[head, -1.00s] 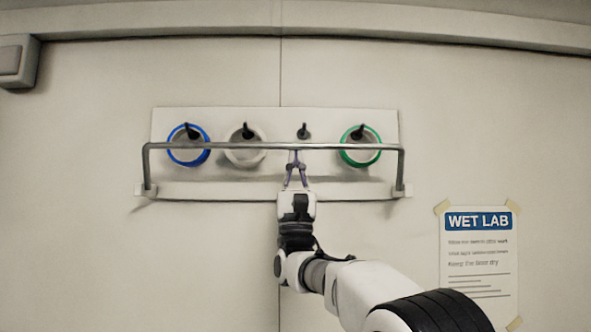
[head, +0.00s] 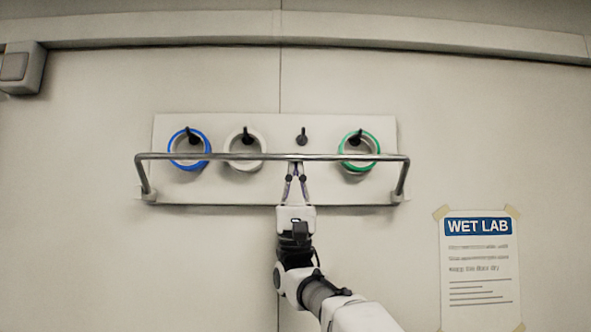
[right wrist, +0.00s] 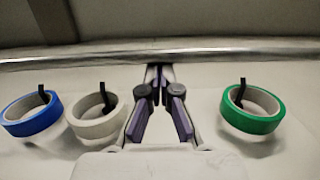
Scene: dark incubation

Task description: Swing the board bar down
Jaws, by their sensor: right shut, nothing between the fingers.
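The metal board bar (head: 230,157) runs across the front of the white board (head: 280,128) on the wall. Its two side arms rise from pivots at the board's lower corners, and it stands tilted out from the board. My right gripper (head: 298,166) is shut and empty, with its fingertips at the bar's middle. In the right wrist view the bar (right wrist: 230,50) crosses just at the tips of the right gripper (right wrist: 155,72); whether they touch I cannot tell. My left gripper is out of view.
Blue (head: 174,153), white (head: 232,148) and green (head: 372,150) tape rings hang on pegs behind the bar. One peg (head: 302,136) is bare. A WET LAB sign (head: 480,265) is taped at lower right. The wall below the board is otherwise clear.

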